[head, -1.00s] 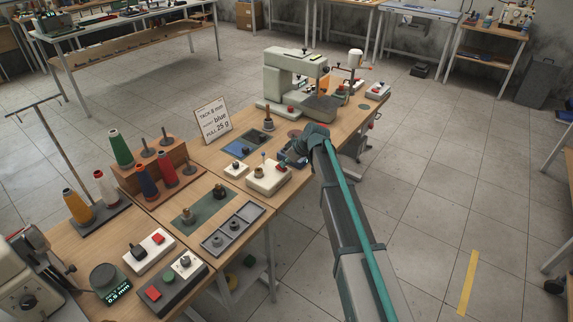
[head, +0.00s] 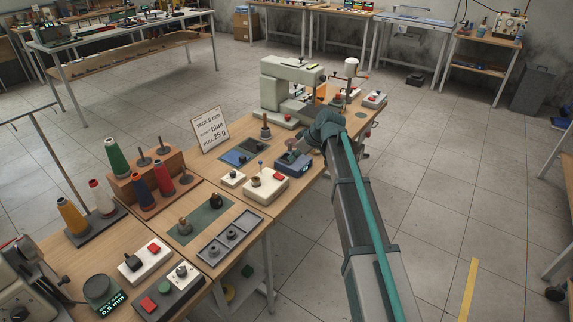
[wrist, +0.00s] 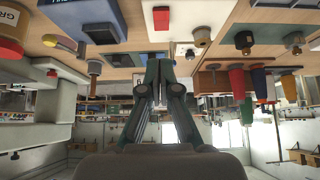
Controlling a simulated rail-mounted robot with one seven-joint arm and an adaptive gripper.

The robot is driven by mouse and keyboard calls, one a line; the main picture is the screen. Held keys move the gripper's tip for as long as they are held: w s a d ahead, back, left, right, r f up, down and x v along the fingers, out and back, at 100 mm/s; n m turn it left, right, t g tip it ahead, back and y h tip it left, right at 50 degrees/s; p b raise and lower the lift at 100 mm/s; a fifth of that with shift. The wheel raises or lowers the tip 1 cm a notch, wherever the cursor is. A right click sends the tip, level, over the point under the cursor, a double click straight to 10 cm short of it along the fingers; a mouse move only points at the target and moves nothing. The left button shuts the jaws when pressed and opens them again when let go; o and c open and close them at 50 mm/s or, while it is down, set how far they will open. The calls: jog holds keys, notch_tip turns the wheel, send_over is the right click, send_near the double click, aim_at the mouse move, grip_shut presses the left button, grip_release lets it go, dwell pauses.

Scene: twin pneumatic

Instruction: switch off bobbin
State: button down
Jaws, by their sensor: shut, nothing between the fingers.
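A white control box (head: 265,190) with a red button (head: 279,177) and a dark round knob stands near the table's right edge. In the wrist view, which is upside down, its red button (wrist: 161,18) and brass knob (wrist: 203,35) show near the top. My gripper (wrist: 158,64) is shut and empty, apart from the box, with its fingertips pointing towards it. In the head view my arm's end is over the table's right edge and hides the gripper. Thread spools, one red (head: 164,178), stand on a wooden rack. No readable label marks a bobbin control.
A dark blue device (head: 293,168) sits beside the white box, close to my arm. A small white box (head: 232,179) is to the left. A pale sewing machine (head: 290,82) stands behind. More control boxes, one white (head: 146,262), are at front left.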

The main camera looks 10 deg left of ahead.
jog(key=shift+v, duration=1.2)
jog(key=shift+d+f, duration=0.15)
jog(key=s+d+f+m+g+h, duration=0.1)
jog(key=s+d+f+m, duration=0.25)
jog(key=s+f, duration=0.6)
jog(key=s+d+f+m+g+h, duration=0.25)
jog(key=s+d+f, duration=0.35)
jog(key=f, duration=0.7)
jog(key=s+d+f+m+g+h, duration=0.1)
jog(key=s+d+f+m, duration=0.3)
jog(key=s+f, duration=0.6)
jog(key=s+d+f+g, duration=0.2)
jog(key=s+f, duration=0.3)
jog(key=s, duration=0.7)
jog(key=s+d+f+m+g+h, duration=0.1)
jog(key=s+f, duration=0.5)
jog(key=s, duration=0.6)
jog(key=s+d+f+m+g, duration=0.1)
jog(key=s+d+f+g, duration=0.2)
jog(key=s, duration=0.9)
notch_tip(320, 180, down, 2)
jog(key=shift+d+f, duration=0.2)
jog(key=shift+d, duration=0.7)
jog(key=shift+s+h, duration=0.1)
jog(key=shift+h, duration=0.15)
